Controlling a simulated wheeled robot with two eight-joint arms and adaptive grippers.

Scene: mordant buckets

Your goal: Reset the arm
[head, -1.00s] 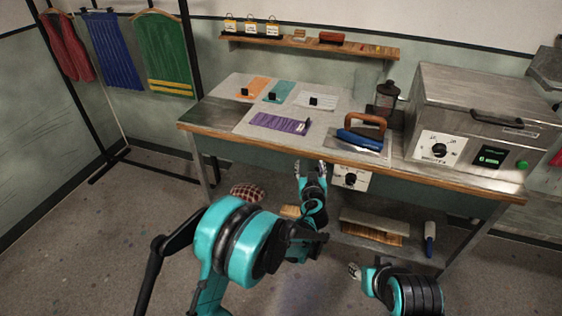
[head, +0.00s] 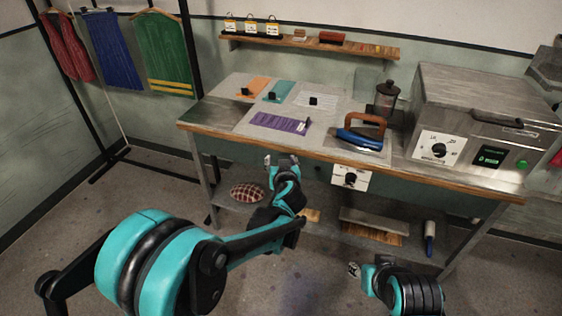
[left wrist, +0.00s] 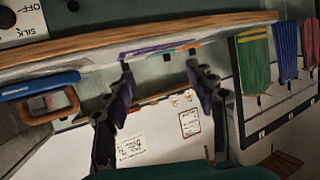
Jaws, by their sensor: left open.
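My left gripper (head: 282,160) is in front of the worktable's (head: 330,160) front edge in the head view, pointing away from me. In the left wrist view its two dark fingers (left wrist: 160,80) are spread, with nothing between them; the table edge and a purple cloth lie beyond. My right gripper (head: 354,270) is low over the floor at the lower right, apart from the table. It is too small to tell whether it is open.
On the table are a purple cloth (head: 279,123), other cloths, a blue iron (head: 359,138), a lantern-like jar (head: 387,100) and a metal box (head: 485,105). A lower shelf holds a checked cushion (head: 247,192). Garments hang at the left.

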